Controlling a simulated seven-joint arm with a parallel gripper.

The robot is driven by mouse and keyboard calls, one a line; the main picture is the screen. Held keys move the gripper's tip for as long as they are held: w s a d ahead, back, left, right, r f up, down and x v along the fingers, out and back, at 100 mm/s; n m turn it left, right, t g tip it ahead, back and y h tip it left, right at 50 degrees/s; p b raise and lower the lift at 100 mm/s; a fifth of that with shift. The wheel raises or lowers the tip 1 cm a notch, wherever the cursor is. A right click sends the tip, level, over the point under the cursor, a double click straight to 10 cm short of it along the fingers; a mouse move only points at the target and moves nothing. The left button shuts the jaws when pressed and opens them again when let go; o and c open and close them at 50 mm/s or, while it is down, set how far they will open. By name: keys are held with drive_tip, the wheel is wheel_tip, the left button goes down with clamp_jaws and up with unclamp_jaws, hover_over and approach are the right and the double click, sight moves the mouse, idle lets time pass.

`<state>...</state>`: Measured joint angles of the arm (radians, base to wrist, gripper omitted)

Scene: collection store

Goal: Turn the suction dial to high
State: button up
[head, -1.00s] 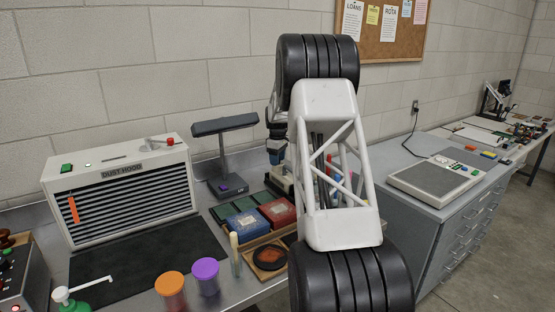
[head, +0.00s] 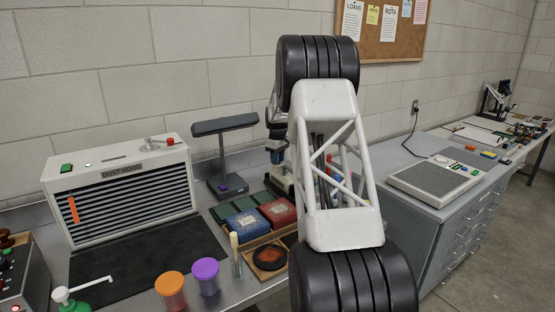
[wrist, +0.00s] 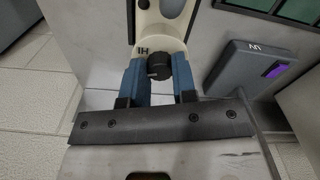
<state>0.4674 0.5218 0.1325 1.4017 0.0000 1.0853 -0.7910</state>
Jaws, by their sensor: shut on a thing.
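The dust hood (head: 120,185) stands at the left in the head view. On its top are a green button (head: 67,168), a slot and a red-knobbed fitting (head: 170,142) at the right end; I cannot read any dial marks there. In the wrist view my gripper (wrist: 158,72) has its blue fingers closed on either side of a black knob (wrist: 159,66) on a cream base (wrist: 160,38). Letters reading HI upside down are beside the knob. This base is next to the UV lamp, not on the hood. My arm hides most of it in the head view.
The UV lamp (head: 226,125) with a purple switch stands left of the cream base; its foot (wrist: 238,76) shows close by in the wrist view. A wooden tray of blue and red boxes, an orange jar (head: 171,290) and a purple-lidded jar (head: 206,270) stand in front.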

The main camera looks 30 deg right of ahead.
drive_tip(key=m, duration=0.9)
drive_tip(key=shift+m, duration=0.4)
drive_tip(key=o, duration=0.9)
drive_tip(key=shift+o, duration=0.2)
drive_tip(key=shift+r, duration=3.95)
drive_tip(key=shift+s, duration=0.1)
